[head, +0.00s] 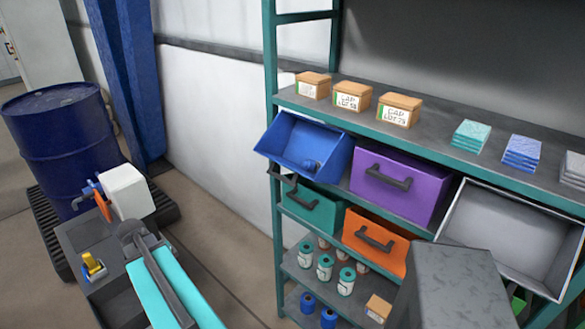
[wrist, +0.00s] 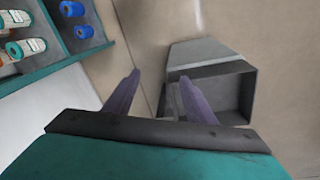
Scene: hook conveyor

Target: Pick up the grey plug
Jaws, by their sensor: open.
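I cannot clearly make out a grey plug in either view. My gripper (wrist: 159,77) shows in the wrist view as two purple fingers spread apart with nothing between them. Behind the right finger is a grey box (wrist: 237,92) with a dark opening, at a lower level than the fingers. The right finger hides part of its inside. In the head view, a tilted blue bin (head: 285,140) on the shelf holds a small dark-blue item (head: 311,165). A tilted white bin (head: 505,235) at the right looks empty. The fingers do not show in the head view.
The teal-framed shelf (head: 440,152) carries cardboard boxes (head: 353,97), a purple drawer (head: 400,190), a teal drawer (head: 313,212) and an orange drawer (head: 373,240). Jars (head: 325,267) stand lower. A blue drum (head: 60,135) stands left. Some floor (head: 225,240) is clear before the shelf.

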